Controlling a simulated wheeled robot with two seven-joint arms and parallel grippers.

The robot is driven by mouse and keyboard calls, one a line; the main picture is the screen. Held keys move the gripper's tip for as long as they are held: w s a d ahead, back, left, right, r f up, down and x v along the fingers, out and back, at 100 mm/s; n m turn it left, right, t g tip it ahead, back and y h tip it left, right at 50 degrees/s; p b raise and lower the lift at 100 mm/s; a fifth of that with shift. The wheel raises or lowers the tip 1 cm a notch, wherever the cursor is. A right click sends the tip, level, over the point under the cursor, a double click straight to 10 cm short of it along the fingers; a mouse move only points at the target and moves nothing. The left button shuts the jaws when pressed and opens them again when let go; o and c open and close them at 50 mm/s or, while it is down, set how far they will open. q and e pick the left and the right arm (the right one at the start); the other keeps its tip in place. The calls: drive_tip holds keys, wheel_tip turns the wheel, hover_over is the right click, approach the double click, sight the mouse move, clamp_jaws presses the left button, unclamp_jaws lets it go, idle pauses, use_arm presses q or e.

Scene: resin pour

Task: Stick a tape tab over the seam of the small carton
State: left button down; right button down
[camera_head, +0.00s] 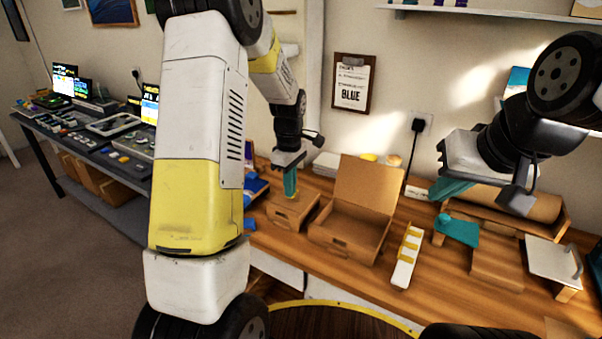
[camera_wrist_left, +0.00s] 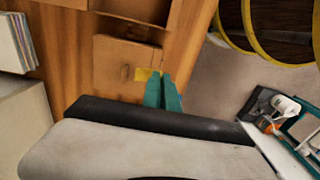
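The small brown carton (camera_head: 292,211) stands on the wooden workbench, left of the larger open box. My left gripper (camera_head: 290,194) points down at its top. In the left wrist view the carton (camera_wrist_left: 118,65) has a yellow tape tab (camera_wrist_left: 143,74) at its edge, right beside my left fingertips (camera_wrist_left: 161,76). The teal fingers are close together and look shut on the tab; whether it touches the carton is unclear. A white strip (camera_head: 403,272) with yellow tape tabs lies right of the open box. My right gripper (camera_head: 447,188) hangs above the bench at right; its finger gap is hidden.
The open brown box (camera_head: 345,232) stands close beside the small carton. A teal tool (camera_head: 458,231), a brown block (camera_head: 497,267) and a white board with a handle (camera_head: 553,262) crowd the right side. A clipboard (camera_head: 353,84) hangs on the wall. A dark side table (camera_head: 100,160) carries electronics.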

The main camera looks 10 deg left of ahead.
use_arm(q)
drive_tip(key=shift+f, duration=2.55)
drive_tip(key=shift+f, duration=0.6)
drive_tip(key=c, duration=2.1)
unclamp_jaws()
drive_tip(key=o, duration=0.5)
drive_tip(key=shift+r, duration=4)
